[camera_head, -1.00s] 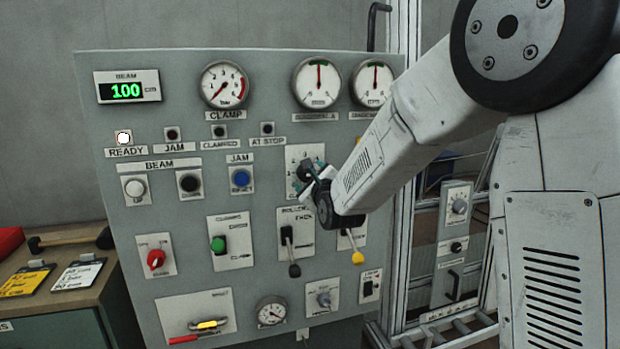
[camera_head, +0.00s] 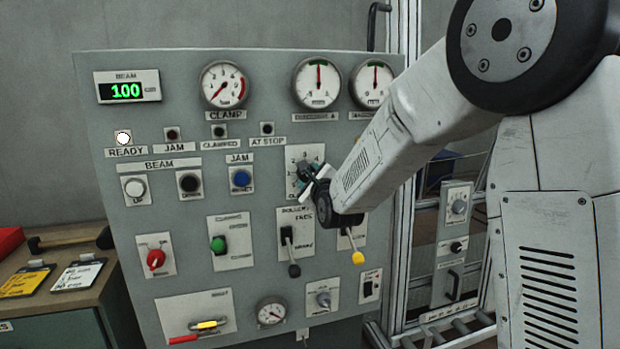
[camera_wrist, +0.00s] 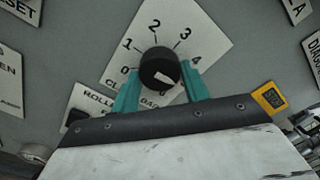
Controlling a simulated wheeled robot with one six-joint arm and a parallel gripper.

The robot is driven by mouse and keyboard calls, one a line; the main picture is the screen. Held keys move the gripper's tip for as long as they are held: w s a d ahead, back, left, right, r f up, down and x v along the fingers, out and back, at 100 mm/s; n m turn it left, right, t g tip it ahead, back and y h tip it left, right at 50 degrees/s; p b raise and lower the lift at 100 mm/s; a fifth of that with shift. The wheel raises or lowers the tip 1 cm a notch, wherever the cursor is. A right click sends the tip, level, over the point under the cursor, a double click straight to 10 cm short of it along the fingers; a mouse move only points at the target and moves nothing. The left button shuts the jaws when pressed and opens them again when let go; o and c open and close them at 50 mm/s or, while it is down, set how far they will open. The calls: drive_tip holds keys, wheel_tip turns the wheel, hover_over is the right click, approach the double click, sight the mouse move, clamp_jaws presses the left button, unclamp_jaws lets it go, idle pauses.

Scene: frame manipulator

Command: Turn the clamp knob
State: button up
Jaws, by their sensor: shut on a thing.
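The clamp knob (camera_wrist: 158,66) is round and black with a white mark on its face. It sits on a white plate (camera_wrist: 207,38) with numbers around it, 0 to 4 legible; lower print is partly covered. My gripper (camera_wrist: 160,74) has its teal fingers on either side of the knob and is shut on it. Which number the white mark points to is unclear. In the head view, my gripper (camera_head: 314,173) reaches the plate (camera_head: 292,186) from the right and hides much of the knob. The clamp gauge (camera_head: 225,85) shows a red needle.
A lever (camera_head: 287,240) and a yellow-tipped lever (camera_head: 357,257) stick out just below my gripper. A blue button (camera_head: 241,179) is to its left. The ready lamp (camera_head: 123,138) is lit white, and the beam display (camera_head: 127,91) reads 100.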

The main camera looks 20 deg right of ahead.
drive_tip(key=shift+a+f+m, duration=0.1)
drive_tip(key=shift+m, duration=7)
drive_tip(key=shift+a+m, duration=0.1)
drive_tip(key=shift+m, duration=7)
drive_tip(key=o, duration=1)
drive_tip(key=shift+s, duration=0.1)
